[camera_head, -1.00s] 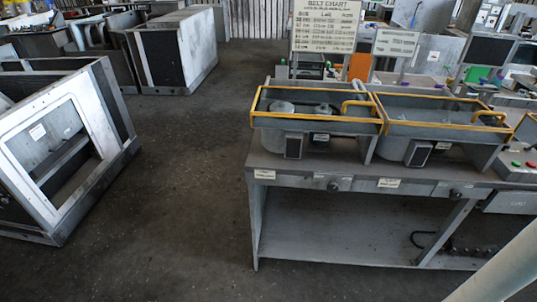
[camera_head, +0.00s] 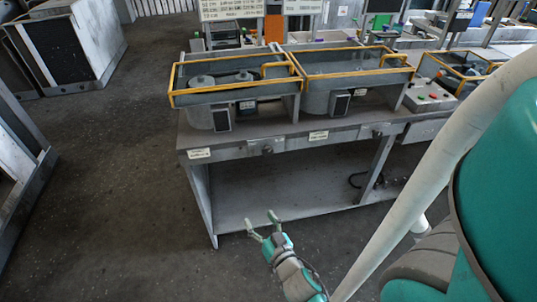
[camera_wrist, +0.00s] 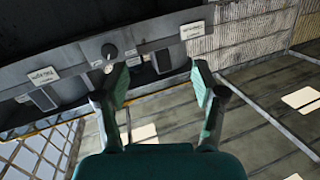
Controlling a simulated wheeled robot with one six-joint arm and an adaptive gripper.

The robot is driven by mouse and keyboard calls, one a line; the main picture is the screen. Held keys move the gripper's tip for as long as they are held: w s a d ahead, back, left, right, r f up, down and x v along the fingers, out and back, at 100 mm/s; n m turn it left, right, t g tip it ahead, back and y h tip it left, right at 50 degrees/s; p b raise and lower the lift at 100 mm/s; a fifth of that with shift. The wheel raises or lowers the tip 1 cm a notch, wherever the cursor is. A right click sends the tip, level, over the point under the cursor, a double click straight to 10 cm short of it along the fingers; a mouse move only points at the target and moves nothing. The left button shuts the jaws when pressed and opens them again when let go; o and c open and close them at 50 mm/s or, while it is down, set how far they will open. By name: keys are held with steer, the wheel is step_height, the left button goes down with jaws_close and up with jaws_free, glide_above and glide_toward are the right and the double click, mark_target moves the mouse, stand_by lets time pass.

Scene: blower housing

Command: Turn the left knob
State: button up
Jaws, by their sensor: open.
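The left knob (camera_head: 267,149) is a small dark round knob on the front panel of the grey bench (camera_head: 228,157), between two pale labels. The right knob (camera_head: 377,133) sits farther right on the same panel. My gripper (camera_head: 262,224) is open and empty, in front of the bench and below the left knob in the head view. In the wrist view my gripper (camera_wrist: 155,82) has its fingers spread, with nothing between them. A dark knob (camera_wrist: 108,50), apparently the left one, shows up and left of the fingers, beyond them and not touched. The labels there appear upside down.
Two yellow-railed trays (camera_head: 222,93) stand on the bench top. The bench has an open lower shelf (camera_head: 285,185). A red and green button box (camera_head: 430,96) is at right. Grey housings stand at left. The floor (camera_head: 120,200) left of the bench is clear.

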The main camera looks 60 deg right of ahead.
mark_target(268, 153)
steer(key=w+d+r+m+h, duration=0.1)
steer(key=w+d, duration=0.2)
steer(key=d, duration=0.5)
steer(key=w+d+r+m+g+h, duration=0.1)
steer(key=w+d+h, duration=0.1)
steer(key=d, duration=0.5)
steer(key=w+d+r+m+g+h, duration=0.1)
steer(key=w+d+m, duration=0.1)
steer(key=w+d, duration=0.3)
steer(key=shift+d, duration=1.8)
steer(key=c, duration=1.1)
steer(key=shift+c, duration=0.2)
